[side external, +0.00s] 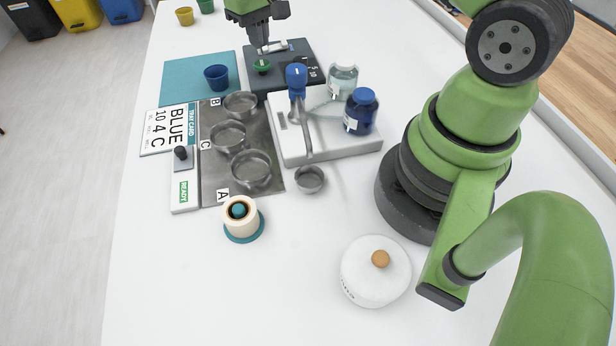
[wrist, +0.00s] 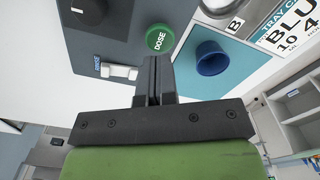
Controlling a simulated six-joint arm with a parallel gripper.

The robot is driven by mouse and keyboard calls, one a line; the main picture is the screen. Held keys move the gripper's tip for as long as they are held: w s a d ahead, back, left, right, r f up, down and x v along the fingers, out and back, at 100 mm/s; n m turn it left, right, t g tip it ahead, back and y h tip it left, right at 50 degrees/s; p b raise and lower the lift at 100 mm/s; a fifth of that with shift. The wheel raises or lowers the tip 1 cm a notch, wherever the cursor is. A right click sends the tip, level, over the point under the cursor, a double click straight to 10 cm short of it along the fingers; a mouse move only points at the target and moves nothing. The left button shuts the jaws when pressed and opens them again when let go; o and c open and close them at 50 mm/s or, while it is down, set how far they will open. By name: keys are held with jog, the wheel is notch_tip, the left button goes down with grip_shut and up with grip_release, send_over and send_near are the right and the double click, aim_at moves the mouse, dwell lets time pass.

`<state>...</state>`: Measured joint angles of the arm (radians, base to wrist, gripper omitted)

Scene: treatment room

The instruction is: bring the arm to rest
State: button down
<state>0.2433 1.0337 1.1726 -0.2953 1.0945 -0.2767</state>
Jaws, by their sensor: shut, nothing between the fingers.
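My gripper (side external: 260,46) is at the top of the side external view, over the dark grey device (side external: 290,52). Its fingers are shut and empty. In the wrist view my gripper (wrist: 154,62) shows its two fingers together, near the green DOSE button (wrist: 159,39). The same green button (side external: 262,66) shows just below the fingertips in the side external view. I cannot tell whether they touch.
A blue cup (side external: 217,77) stands on a teal mat (side external: 180,85). Metal bowls (side external: 229,136) sit on a grey tray beside a card reading BLUE 10 4 C (side external: 168,130). Bottles (side external: 361,111) stand on a white block. A lidded white jar (side external: 375,272) stands in front; the front left table is clear.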

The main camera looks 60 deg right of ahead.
jog(key=shift+r, duration=2.25)
jog(key=s+a+r+t, duration=0.2)
jog(key=s+a+r, duration=0.2)
jog(key=r, duration=0.4)
jog(key=s+a+r+t, duration=0.1)
jog(key=s+a+r, duration=0.2)
jog(key=s+r, duration=0.3)
jog(key=s+a+r+t+y, duration=0.1)
jog(key=s+a+t, duration=0.1)
jog(key=s, duration=0.5)
jog(key=s+a+r+m+t+y, duration=0.1)
jog(key=s+a+r+t, duration=0.1)
jog(key=s, duration=0.6)
jog(key=shift+s+a, duration=0.3)
jog(key=shift+a, duration=0.5)
